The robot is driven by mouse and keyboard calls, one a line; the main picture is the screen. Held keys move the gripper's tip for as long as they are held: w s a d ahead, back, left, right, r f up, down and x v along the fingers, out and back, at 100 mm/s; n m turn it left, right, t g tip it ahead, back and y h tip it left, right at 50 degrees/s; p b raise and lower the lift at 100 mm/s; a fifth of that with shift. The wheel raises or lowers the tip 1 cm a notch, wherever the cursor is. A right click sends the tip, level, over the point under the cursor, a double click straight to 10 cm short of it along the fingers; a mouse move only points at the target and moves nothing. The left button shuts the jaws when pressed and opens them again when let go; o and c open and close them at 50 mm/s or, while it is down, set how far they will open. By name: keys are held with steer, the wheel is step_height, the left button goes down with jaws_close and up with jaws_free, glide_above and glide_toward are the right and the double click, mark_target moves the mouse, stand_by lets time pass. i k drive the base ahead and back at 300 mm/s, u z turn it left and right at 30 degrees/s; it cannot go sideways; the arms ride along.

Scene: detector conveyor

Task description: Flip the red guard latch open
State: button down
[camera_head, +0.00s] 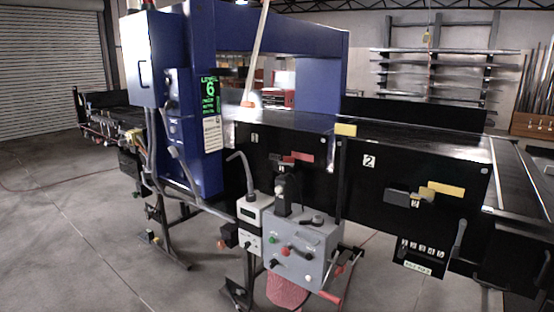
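A red flat piece (303,157), which looks like the red guard latch, sits at the right of a small dark block on the black side panel (256,163) marked 1. It lies about level, tilted slightly; its exact open or closed position is too small to tell. My gripper is not in view.
A grey control box (315,243) with knobs and a red-handled lever (331,297) stands in front of the conveyor, below the red piece. A white box (252,216) is beside it. A blue detector frame (202,165) stands at left.

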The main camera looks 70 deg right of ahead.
mark_target(287, 160)
steer(key=k, duration=0.65)
steer(key=z, duration=0.35)
steer(key=i, duration=1.9)
steer(key=u, duration=0.2)
